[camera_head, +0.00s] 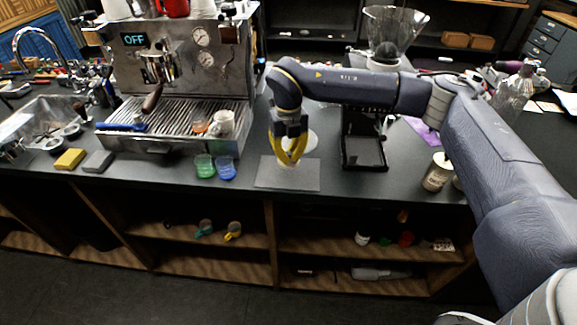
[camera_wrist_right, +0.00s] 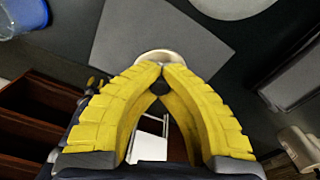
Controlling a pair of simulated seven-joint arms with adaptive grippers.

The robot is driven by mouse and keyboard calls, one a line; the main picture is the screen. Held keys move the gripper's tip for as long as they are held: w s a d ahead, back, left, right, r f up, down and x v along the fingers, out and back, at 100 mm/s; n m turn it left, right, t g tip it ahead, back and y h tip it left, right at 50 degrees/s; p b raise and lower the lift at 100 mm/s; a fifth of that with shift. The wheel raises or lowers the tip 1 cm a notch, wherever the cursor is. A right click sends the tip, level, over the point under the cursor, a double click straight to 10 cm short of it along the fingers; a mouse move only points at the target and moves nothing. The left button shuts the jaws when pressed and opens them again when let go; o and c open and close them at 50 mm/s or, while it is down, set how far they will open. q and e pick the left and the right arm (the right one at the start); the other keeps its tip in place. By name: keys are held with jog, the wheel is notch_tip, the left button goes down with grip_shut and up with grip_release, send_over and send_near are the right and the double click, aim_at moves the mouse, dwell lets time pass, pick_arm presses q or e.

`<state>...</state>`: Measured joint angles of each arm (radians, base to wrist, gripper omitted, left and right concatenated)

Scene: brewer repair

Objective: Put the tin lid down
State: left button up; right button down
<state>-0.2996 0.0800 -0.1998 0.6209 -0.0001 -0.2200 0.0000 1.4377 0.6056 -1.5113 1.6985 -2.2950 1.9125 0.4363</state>
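My right gripper (camera_head: 290,161) points down over the grey mat (camera_head: 268,179), with its yellow fingers together at the tips. In the right wrist view the fingertips (camera_wrist_right: 160,68) meet at a small pale round disc, the tin lid (camera_wrist_right: 158,54), and appear shut on its near edge. The fingers hide part of the lid. Its exact height over the mat (camera_wrist_right: 120,35) cannot be told. A pale tin (camera_head: 437,174) stands on the counter at the right, near the front edge; it also shows in the right wrist view (camera_wrist_right: 300,147). My left gripper is not in view.
The green cup (camera_head: 204,166) and blue cup (camera_head: 226,168) stand left of the mat. A white round thing (camera_head: 312,140) lies behind the gripper. A black stand (camera_head: 364,153) is to the right. The espresso machine (camera_head: 180,70) fills the left. The counter's front edge is close.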

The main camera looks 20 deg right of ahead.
aim_at(289, 172)
jog(key=shift+f, duration=2.15)
jog(key=shift+f, duration=0.2)
jog(key=c, duration=2.1)
grip_release()
jog(key=o, duration=0.5)
jog(key=shift+r, duration=0.1)
notch_tip(289, 172, up, 12)
jog(key=shift+r, duration=0.1)
jog(key=shift+a, duration=0.1)
